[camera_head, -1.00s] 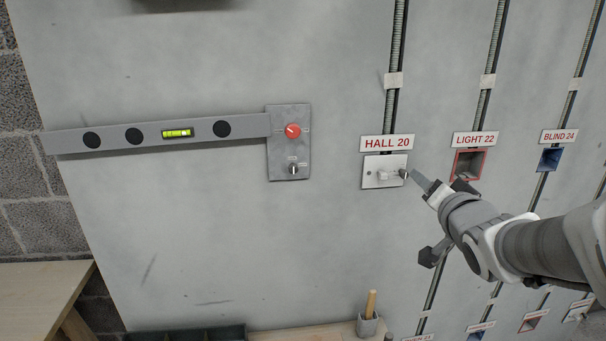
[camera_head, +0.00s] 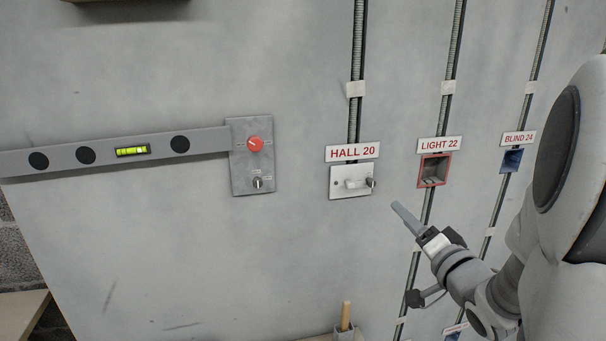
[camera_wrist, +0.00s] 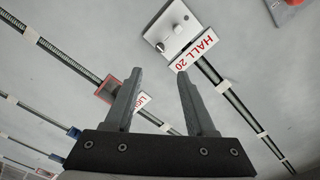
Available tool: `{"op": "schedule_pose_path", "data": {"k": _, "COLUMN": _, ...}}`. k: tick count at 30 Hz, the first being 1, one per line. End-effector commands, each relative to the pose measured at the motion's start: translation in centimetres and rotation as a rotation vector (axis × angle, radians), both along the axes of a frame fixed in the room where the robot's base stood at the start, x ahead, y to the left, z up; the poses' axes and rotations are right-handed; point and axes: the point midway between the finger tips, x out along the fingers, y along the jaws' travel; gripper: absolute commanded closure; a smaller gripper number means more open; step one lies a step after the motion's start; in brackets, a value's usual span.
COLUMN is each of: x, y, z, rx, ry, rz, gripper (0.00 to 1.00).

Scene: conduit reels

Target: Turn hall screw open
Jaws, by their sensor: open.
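The hall switch plate (camera_head: 341,188) is white and sits on the grey wall under the HALL 20 label (camera_head: 352,152). It has a pale lever in its middle and a small dark screw knob (camera_head: 371,182) at its right side. In the wrist view the plate (camera_wrist: 174,38) is at the top, beyond the fingertips, with the HALL 20 label (camera_wrist: 195,50) beside it. My gripper (camera_head: 398,210) is below and right of the screw, apart from it. In the wrist view my gripper (camera_wrist: 160,75) is open, with nothing between its fingers.
A red-framed LIGHT 22 box (camera_head: 434,171) and a blue BLIND 24 box (camera_head: 511,160) are to the right. Left is a grey panel (camera_head: 240,180) with a red knob (camera_head: 255,144) and a level bar (camera_head: 60,162). Conduits run vertically. Wall below the hall plate is clear.

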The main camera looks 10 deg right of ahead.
Motion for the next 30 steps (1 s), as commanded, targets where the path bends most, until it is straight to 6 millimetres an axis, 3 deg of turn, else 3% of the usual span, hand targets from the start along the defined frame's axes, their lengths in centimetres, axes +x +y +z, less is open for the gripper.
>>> {"op": "schedule_pose_path", "data": {"k": 12, "x": 9.2, "y": 0.4, "z": -0.1, "rx": -0.001, "ry": -0.002, "rz": 0.003, "gripper": 0.44}}
{"op": "schedule_pose_path", "data": {"k": 18, "x": 12.7, "y": 0.5, "z": 0.0, "rx": -0.002, "ry": -0.002, "rz": 0.001, "gripper": 0.44}}
{"op": "schedule_pose_path", "data": {"k": 24, "x": 14.3, "y": 0.5, "z": 0.0, "rx": -0.001, "ry": 0.000, "rz": 0.000, "gripper": 0.44}}
{"op": "schedule_pose_path", "data": {"k": 30, "x": 14.6, "y": 0.5, "z": 0.0, "rx": -0.001, "ry": -0.001, "rz": -0.001, "gripper": 0.44}}
